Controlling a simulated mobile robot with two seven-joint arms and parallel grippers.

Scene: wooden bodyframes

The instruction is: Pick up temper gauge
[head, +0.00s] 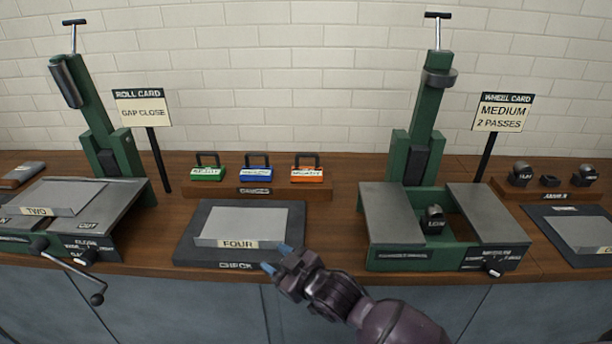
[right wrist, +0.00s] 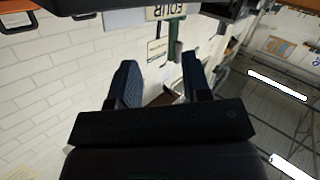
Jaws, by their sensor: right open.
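Three handled gauge blocks stand in a row on a wooden rack (head: 230,192) labelled along its front: a green one (head: 208,174), a blue one (head: 256,174) and an orange one (head: 307,174). Each has a dark handle on top. Their small labels are too blurred to read, so I cannot tell which is the temper gauge. My right gripper (head: 278,259) is open and empty, over the front edge of the CHECK pad, nearer than the rack. Its two blue fingers also show apart in the right wrist view (right wrist: 160,78). My left gripper is out of view.
A grey plate labelled FOUR (head: 245,222) lies on the dark CHECK pad (head: 190,240). A green roller machine with a crank (head: 85,275) stands left, a green wheel machine (head: 380,245) right. Sign posts stand behind. The rack's front is close behind the pad.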

